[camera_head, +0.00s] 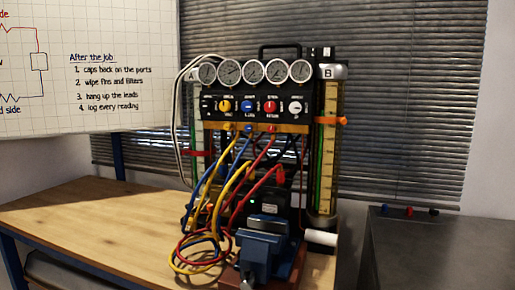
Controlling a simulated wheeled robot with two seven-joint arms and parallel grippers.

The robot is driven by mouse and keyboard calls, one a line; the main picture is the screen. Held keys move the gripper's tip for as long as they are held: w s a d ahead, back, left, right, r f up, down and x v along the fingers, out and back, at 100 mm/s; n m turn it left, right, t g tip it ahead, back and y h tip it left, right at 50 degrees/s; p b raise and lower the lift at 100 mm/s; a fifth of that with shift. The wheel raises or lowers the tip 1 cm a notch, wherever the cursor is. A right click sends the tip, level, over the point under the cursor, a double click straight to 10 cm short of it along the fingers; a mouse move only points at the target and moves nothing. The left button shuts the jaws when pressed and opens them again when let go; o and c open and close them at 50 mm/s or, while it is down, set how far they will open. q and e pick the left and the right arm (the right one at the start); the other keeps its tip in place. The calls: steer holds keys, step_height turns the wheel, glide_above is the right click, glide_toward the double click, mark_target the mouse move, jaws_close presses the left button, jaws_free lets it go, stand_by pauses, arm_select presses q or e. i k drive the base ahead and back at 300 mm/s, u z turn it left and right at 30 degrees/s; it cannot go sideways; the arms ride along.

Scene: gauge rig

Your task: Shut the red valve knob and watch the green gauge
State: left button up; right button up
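The red valve knob (270,106) sits in a row of coloured knobs on the black front panel of the gauge rig (262,118). The rig stands on the wooden bench against the blinds. Several round gauges (253,72) with pale faces line the top of the panel. I cannot make out which gauge is green, and their needles are too small to read. The turn position of the red knob is also too small to tell. Neither of my grippers is in view, and nothing touches the knob.
Yellow, blue and red hoses (212,225) hang from the rig and coil on the bench. A blue vise (265,250) stands in front of the rig. Tall measuring cylinders (327,150) flank the panel. The wooden bench (100,225) is clear at left. A dark cabinet (440,245) stands right.

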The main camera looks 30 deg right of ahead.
mark_target(270, 107)
steer(key=u, duration=0.45)
steer(key=k, duration=0.9)
steer(key=z, duration=0.35)
